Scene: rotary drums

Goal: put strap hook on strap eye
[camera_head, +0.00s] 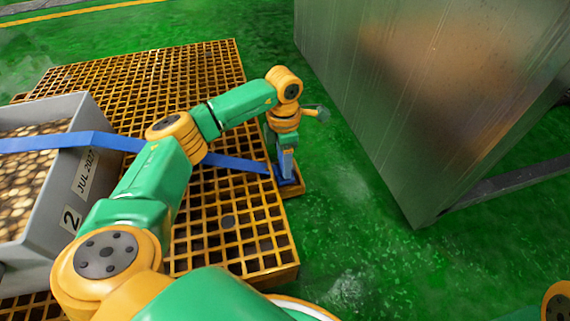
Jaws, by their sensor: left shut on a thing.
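A blue strap (235,163) runs from over a grey bin at the left, behind my left arm, to the right edge of a yellow-orange grating. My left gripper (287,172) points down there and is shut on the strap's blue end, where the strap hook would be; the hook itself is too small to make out. The gripper is at a small orange ledge (293,189) on the grating's edge. The strap eye cannot be told apart there, and I cannot tell whether hook and eye touch. My right gripper is not in view.
The grey bin (78,112), labelled "JUL 2027" and "2", holds many round brownish pieces and stands on the grating (215,70). A large metal box (400,110) stands at the right. Green floor (345,235) lies clear between them.

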